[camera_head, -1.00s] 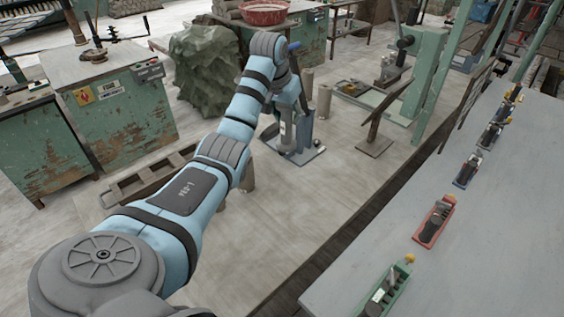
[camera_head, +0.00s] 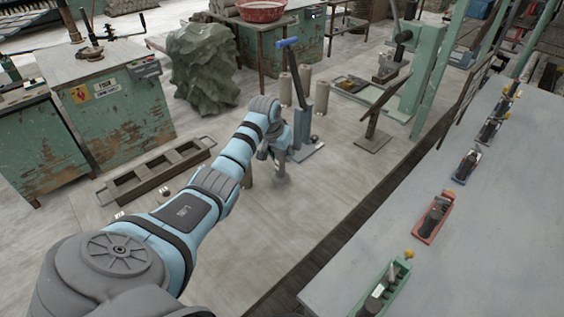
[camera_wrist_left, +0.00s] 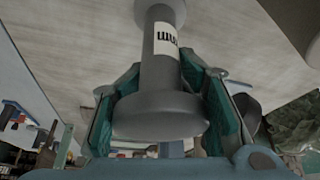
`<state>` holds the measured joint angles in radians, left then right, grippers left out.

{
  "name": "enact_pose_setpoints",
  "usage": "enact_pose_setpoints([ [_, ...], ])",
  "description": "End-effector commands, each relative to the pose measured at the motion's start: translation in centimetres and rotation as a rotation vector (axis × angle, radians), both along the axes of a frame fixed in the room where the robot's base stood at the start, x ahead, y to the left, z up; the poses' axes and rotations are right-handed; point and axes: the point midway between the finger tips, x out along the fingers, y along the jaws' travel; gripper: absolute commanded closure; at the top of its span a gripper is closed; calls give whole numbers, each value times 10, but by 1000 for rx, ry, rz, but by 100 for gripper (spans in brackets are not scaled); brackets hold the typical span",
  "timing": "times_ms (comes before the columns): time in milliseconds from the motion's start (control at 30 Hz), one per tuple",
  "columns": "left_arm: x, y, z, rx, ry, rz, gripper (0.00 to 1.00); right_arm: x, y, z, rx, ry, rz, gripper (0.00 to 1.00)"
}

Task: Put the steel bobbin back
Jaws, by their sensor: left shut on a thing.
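The steel bobbin, a grey spool with wide flanged ends and a white label, fills the middle of the left wrist view (camera_wrist_left: 158,85). My left gripper (camera_wrist_left: 160,72) is shut on it, with green-lined fingers on either side of its barrel. In the head view my left gripper (camera_head: 271,152) points down in front of the lever press, and the bobbin (camera_head: 281,176) shows only small and partly hidden below it. I cannot tell from here whether the bobbin touches the surface. My right gripper is not in view.
A lever press (camera_head: 299,110) with a blue handle stands just behind my gripper, beside pale cylinders (camera_head: 305,78). A wooden slotted tray (camera_head: 128,188) lies left of my arm. A grey bench (camera_head: 480,250) with several small planes is at right.

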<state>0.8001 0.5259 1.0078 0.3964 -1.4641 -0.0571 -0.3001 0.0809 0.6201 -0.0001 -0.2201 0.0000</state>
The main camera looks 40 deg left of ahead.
Motion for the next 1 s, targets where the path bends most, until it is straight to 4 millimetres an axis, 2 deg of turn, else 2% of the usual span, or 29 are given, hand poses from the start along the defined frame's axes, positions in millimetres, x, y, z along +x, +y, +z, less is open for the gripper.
enact_pose_setpoints([
  [33,0,-1,-12,-1,2,0,100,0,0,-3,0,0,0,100],
  [133,0,0,-28,0,1,-1,100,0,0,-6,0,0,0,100],
  [333,0,0,-29,0,1,-1,100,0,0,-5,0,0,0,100],
  [367,-1,0,-30,0,2,-1,62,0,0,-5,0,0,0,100],
  [500,0,0,-30,0,2,-1,40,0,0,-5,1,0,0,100],
  [533,0,0,-29,0,1,-1,37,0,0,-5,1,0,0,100],
  [867,-1,0,-27,0,0,-1,37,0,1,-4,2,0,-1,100],
  [1000,-5,-1,-12,2,-3,0,37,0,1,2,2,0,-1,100],
])
